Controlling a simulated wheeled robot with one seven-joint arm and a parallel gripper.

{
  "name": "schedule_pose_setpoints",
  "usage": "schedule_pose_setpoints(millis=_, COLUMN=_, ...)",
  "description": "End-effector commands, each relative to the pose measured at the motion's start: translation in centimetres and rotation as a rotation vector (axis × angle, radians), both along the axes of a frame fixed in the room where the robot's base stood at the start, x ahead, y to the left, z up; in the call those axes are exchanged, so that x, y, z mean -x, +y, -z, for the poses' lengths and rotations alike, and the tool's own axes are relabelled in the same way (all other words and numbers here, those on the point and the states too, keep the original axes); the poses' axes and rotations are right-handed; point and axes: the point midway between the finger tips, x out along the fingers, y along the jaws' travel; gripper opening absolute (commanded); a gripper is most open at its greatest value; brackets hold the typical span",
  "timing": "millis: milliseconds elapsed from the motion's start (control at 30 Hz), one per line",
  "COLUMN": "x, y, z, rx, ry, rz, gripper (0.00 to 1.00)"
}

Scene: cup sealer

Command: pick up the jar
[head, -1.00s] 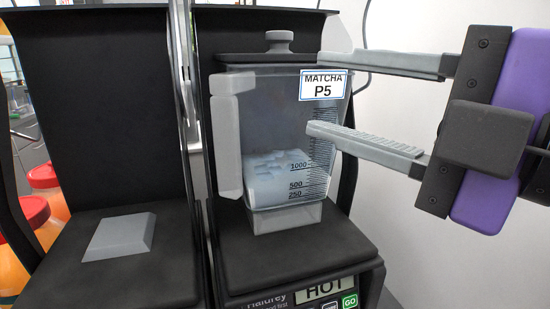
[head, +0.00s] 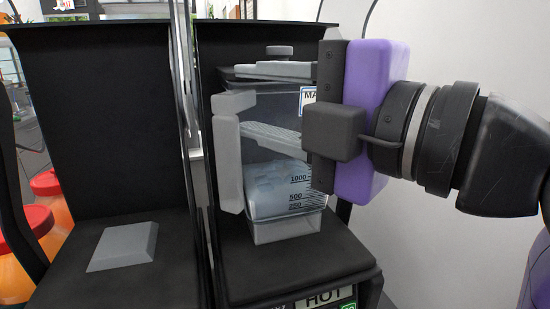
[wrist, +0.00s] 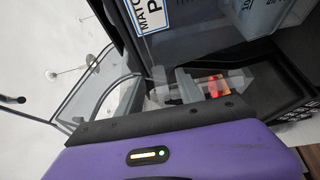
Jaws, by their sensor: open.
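My gripper (head: 240,100) is open, coming from the right. Its upper finger overlaps the lid area and its lower finger the jar's middle; whether they touch or straddle the jar is unclear.
An empty left bay (head: 55,275) holds a grey block (head: 124,246). Orange containers with red lids (head: 45,215) are at far left.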

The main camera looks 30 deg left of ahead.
Motion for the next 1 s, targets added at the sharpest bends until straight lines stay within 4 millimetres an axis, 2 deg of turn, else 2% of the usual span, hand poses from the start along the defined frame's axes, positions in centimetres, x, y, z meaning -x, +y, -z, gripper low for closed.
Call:
schedule_pose_setpoints(millis=133, x=0.00, y=-0.01, z=0.05, rx=0.000, ry=0.000, rz=0.000, gripper=0.44)
schedule_pose_setpoints(millis=300, x=0.02, y=-0.03, z=0.05, rx=0.000, ry=0.000, rz=0.000, gripper=0.10)
schedule_pose_setpoints(millis=367, x=0.02, y=-0.03, z=0.05, rx=0.000, ry=0.000, rz=0.000, gripper=0.00)
schedule_pose_setpoints(millis=1000, x=0.03, y=-0.03, z=0.10, rx=0.002, ry=0.001, rz=-0.001, gripper=0.00)
